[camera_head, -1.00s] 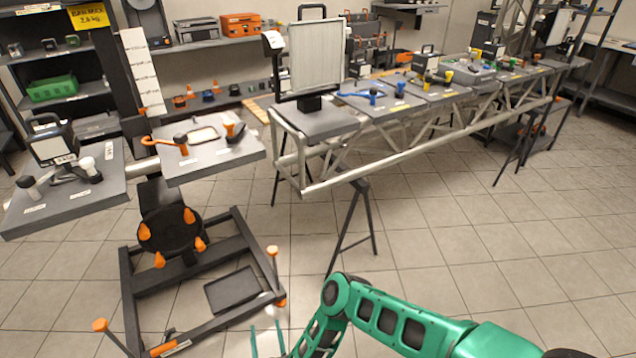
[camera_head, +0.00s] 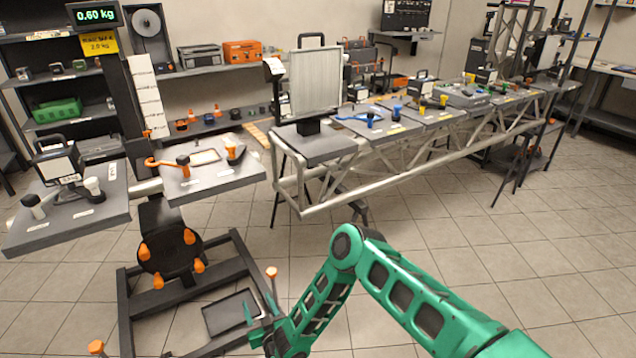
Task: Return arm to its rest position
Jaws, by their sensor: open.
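My green arm reaches in from the lower right of the head view and bends at a raised elbow. My gripper (camera_head: 258,312) is at the lower left end of it, open, with its thin fingers pointing up and nothing seen between them. It hangs in front of the dark wheeled base frame (camera_head: 128,310) of a stand, close to a flat tray (camera_head: 231,312) in that frame. The lower end of the gripper is partly cut off or hidden by my wrist.
The stand carries a left plate (camera_head: 95,222) with a case and tools, and a right plate (camera_head: 215,182) with tools. A long truss bench (camera_head: 400,165) with lamp panel (camera_head: 316,82) and tools runs behind my arm. Tiled floor at right is clear.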

